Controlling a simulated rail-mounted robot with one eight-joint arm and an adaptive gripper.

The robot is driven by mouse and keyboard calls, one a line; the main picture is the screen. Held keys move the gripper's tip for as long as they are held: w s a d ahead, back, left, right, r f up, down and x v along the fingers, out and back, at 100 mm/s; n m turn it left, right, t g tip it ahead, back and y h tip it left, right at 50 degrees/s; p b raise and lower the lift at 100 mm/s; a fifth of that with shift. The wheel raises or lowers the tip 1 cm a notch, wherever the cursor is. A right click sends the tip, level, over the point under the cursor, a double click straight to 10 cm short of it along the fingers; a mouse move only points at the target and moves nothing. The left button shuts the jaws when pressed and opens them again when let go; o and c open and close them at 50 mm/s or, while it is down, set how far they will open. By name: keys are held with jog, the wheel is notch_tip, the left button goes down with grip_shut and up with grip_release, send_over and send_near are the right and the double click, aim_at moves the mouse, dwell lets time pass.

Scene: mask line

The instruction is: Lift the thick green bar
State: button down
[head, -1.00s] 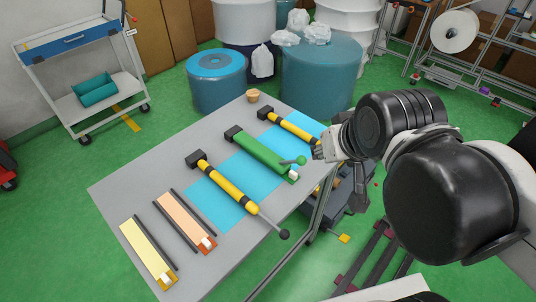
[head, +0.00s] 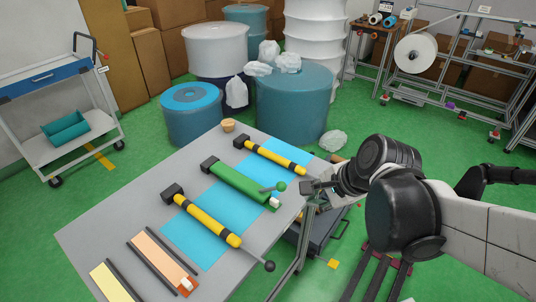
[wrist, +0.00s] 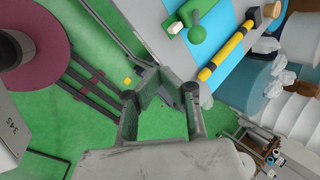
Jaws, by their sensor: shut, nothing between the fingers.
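The thick green bar (head: 240,184) lies on the blue strip of the table, between two yellow-and-black bars. It has a dark block at its far end, and a green ball knob and a white piece at its near end. Its near end also shows at the top of the wrist view (wrist: 204,18). My gripper (head: 308,187) is just right of the bar's near end in the head view, beyond the table's edge and apart from the bar.
Yellow-and-black bars (head: 270,155) (head: 206,219) lie on either side. The grey table (head: 120,226) also holds an orange strip (head: 158,256) and a yellow strip (head: 118,283). A small tan cup (head: 228,126) stands at the far edge. Large teal drums (head: 290,105) stand behind.

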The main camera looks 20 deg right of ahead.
jog(key=d+m, duration=0.1)
jog(key=m, duration=0.2)
jog(key=m+t+y+p, duration=0.1)
jog(key=m, duration=0.2)
jog(key=d+f+m, duration=0.1)
jog(key=m, duration=0.2)
jog(key=shift+w+d+m+t+y, duration=0.25)
jog(key=shift+d+m+t+y, duration=0.05)
jog(key=shift+d+m+t, duration=0.1)
jog(key=shift+a+f, duration=0.1)
jog(key=shift+b+x, duration=1.4)
jog(key=shift+x, duration=3.65)
jog(key=shift+w+a+r+p, duration=0.1)
jog(key=shift+a+r+p, duration=0.2)
jog(key=shift+r, duration=0.2)
jog(key=shift+w+a+r+p, duration=0.1)
jog(key=shift+a+r+p, duration=0.2)
jog(key=shift+r, duration=0.25)
jog(key=shift+w+a+r+p, duration=0.2)
jog(key=shift+a+r+p, duration=0.15)
jog(key=shift+r, duration=0.35)
jog(key=shift+r, duration=0.1)
